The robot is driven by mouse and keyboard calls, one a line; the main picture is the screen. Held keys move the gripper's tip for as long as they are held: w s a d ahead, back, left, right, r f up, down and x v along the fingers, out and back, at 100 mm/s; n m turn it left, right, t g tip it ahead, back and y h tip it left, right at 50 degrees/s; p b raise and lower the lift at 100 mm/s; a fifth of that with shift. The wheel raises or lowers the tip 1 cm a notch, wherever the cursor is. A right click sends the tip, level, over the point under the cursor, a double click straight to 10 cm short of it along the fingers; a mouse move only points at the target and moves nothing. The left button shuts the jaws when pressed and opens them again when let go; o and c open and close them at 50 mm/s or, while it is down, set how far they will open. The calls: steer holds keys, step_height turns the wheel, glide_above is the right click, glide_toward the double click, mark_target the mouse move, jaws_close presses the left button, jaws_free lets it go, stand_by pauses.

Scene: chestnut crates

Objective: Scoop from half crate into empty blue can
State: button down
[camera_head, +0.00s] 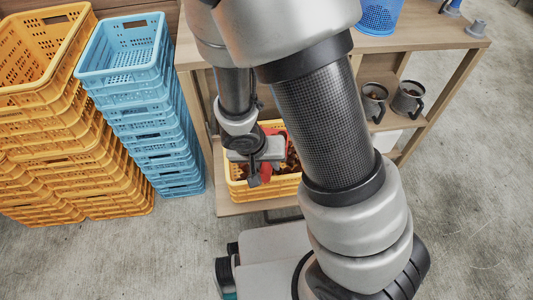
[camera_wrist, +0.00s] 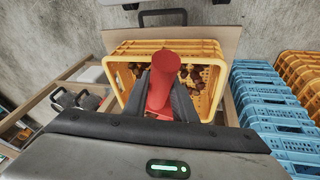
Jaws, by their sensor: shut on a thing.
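My gripper (camera_head: 256,160) is shut on a red scoop (camera_wrist: 163,72) by its round handle, above the yellow crate (camera_wrist: 128,56). In the head view the red scoop (camera_head: 266,172) shows just under the gripper, partly hidden by it. The yellow crate (camera_head: 272,195) stands on the lower shelf, with brown chestnuts (camera_wrist: 194,74) low inside. The scoop's bowl is mostly hidden, so I cannot tell whether it holds chestnuts. A blue perforated container (camera_head: 379,17) stands on the table top at the upper edge of the head view; its bottom is not clearly seen.
Two grey mugs (camera_head: 408,98) with brown contents stand on the shelf at right. Tall stacks of blue crates (camera_head: 128,75) and orange crates (camera_head: 48,125) stand at left. The wooden table top (camera_head: 430,35) lies above the crate's shelf. The concrete floor at right is clear.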

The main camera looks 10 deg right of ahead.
steer(key=shift+w+d+r+g+p, duration=0.15)
steer(key=shift+g+p, duration=0.25)
steer(key=shift+p, duration=1.05)
steer(key=w+r+p, duration=0.1)
steer(key=p, duration=0.4)
steer(key=shift+g, duration=0.3)
steer(key=p, duration=0.4)
steer(key=shift+w+d+r+g+y, duration=0.15)
steer(key=shift+g+y, duration=0.15)
steer(key=shift+w+r+p, duration=0.25)
steer(key=shift+p, duration=0.9)
steer(key=shift+w+d+r+g+p, duration=0.15)
steer(key=shift+g+p, duration=0.15)
steer(key=shift+p, duration=0.8)
steer(key=p, duration=0.4)
steer(key=shift+w+r+g, duration=0.2)
steer(key=shift+r+g, duration=0.15)
steer(key=shift+g, duration=0.05)
